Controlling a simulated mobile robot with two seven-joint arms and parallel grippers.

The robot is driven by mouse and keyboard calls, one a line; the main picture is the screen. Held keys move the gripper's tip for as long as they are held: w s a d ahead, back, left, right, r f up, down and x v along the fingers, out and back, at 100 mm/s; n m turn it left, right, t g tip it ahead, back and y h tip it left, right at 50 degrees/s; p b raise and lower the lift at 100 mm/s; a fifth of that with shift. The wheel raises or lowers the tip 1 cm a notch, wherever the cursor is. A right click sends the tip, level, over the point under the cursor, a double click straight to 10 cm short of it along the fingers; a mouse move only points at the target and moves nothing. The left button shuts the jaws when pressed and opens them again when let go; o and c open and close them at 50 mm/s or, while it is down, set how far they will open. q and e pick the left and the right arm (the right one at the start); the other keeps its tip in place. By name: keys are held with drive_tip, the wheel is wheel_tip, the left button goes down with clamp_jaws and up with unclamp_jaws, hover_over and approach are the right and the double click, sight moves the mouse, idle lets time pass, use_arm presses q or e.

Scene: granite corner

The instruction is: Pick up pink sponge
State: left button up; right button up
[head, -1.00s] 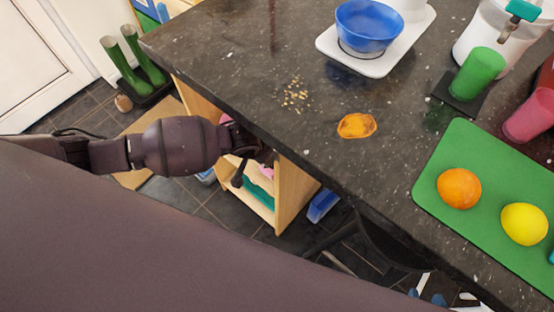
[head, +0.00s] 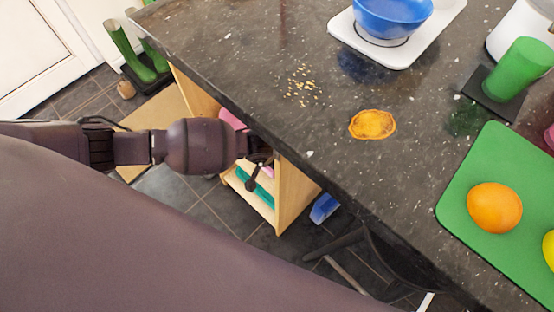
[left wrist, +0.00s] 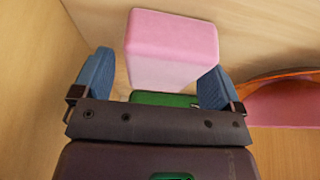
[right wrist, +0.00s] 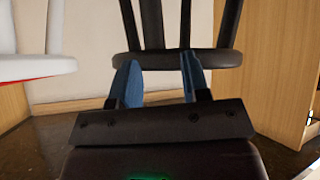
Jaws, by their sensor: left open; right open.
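The pink sponge (left wrist: 172,48) is a rounded pink block inside a wooden shelf unit, seen in the left wrist view. My left gripper (left wrist: 160,85) is open, with one blue finger on each side of the sponge's near end. I cannot tell whether either finger touches it. In the head view my left gripper (head: 262,160) reaches into the shelf unit under the counter, and the sponge cannot be made out clearly there. My right gripper (right wrist: 156,80) is open in the right wrist view, with nothing between its fingers and dark chair-like bars beyond.
The shelf unit (head: 295,192) stands below the dark counter (head: 250,70), whose edge runs close beside my left arm. An orange and pink object (left wrist: 282,98) lies right of the sponge. A dark chair (head: 365,250) stands under the counter. Orange spill (head: 372,124) and crumbs mark the countertop.

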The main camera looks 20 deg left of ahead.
use_arm(q)
drive_tip(key=c, duration=1)
use_arm(e)
drive_tip(key=shift+f, duration=0.1)
drive_tip(key=shift+s, duration=0.1)
use_arm(q)
drive_tip(key=shift+r, duration=0.15)
